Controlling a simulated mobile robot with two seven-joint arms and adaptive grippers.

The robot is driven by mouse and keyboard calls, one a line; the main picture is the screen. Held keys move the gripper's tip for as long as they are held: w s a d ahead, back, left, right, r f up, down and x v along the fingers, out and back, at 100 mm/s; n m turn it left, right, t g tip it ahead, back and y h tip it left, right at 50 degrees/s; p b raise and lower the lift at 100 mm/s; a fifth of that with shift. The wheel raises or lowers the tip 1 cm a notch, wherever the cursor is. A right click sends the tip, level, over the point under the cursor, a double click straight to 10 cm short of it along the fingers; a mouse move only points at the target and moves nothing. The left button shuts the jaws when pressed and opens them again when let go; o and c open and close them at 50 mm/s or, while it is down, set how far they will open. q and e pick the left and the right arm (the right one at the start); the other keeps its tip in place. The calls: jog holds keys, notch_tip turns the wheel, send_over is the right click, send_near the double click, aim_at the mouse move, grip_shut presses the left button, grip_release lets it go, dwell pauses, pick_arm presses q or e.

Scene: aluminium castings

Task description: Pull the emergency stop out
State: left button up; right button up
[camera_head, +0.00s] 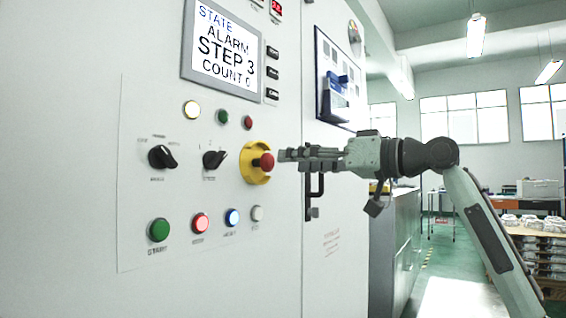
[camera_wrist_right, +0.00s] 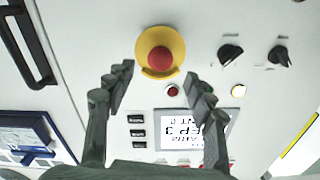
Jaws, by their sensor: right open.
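The emergency stop is a red mushroom button (camera_head: 266,161) on a yellow round base (camera_head: 249,165), mounted on a pale control panel. My right gripper (camera_head: 280,160) points at it from the right, with its fingertips close to the button. In the right wrist view the red button (camera_wrist_right: 160,59) and its yellow base (camera_wrist_right: 175,37) sit ahead of the right gripper (camera_wrist_right: 159,82). The two fingers are spread apart with nothing between them. I cannot tell whether a fingertip touches the button. My left gripper is not in view.
Two black rotary switches (camera_head: 162,157) (camera_head: 214,159) are left of the stop. Lit and coloured buttons (camera_head: 201,223) run below it. A screen (camera_head: 222,45) above reads ALARM, STEP 3, COUNT 0. A black door handle (camera_head: 308,195) stands below my right gripper.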

jog(key=v, duration=0.6)
jog(key=shift+s+d, duration=0.25)
jog(key=shift+d, duration=0.05)
